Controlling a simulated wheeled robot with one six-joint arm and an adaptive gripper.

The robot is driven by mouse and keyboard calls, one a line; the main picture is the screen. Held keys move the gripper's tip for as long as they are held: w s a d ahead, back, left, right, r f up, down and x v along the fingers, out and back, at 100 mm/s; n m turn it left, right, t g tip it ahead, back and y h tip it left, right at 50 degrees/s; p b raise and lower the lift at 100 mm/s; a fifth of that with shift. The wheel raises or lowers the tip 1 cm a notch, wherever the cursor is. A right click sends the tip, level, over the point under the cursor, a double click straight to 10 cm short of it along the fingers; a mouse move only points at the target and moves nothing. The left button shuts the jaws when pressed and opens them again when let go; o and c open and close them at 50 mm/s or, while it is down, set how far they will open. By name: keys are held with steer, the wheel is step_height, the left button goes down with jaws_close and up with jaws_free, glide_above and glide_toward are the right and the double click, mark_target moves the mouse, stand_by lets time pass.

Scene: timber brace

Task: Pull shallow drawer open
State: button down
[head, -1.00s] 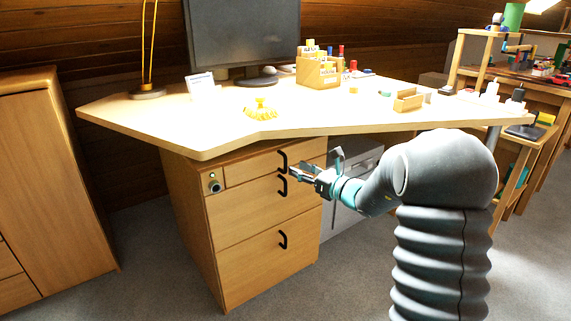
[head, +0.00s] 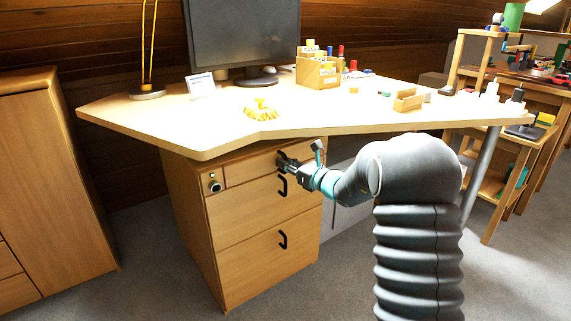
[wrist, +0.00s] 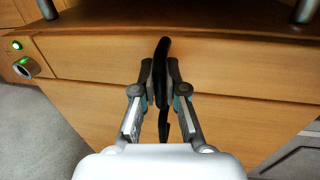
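The shallow drawer (head: 248,168) is the top one in the wooden cabinet under the desk. Its front looks flush with the cabinet. Its black upright handle (wrist: 162,50) shows between my fingers in the wrist view. My gripper (head: 284,162) is at this handle, and in the wrist view my gripper (wrist: 160,82) has a finger close against each side of it. The fingers look shut on the handle. The upper part of the handle sticks out beyond the fingertips. In the head view the gripper partly hides the handle.
Below are the middle drawer (head: 248,212) and the bottom drawer (head: 265,262), each with a black handle. A round lock (head: 214,183) is left of the shallow drawer. The desk top (head: 190,125) overhangs the cabinet. Floor in front is clear.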

steer(key=s+a+b+v, duration=0.1)
steer(key=v, duration=1.2)
steer(key=s+a+b+v, duration=0.1)
steer(key=s+a+v, duration=0.1)
steer(key=v, duration=1)
steer(key=shift+s, duration=0.45)
steer(key=shift+a, duration=0.1)
steer(key=c, duration=1.2)
jaws_free()
steer(key=v, duration=1.2)
steer(key=shift+f, duration=0.1)
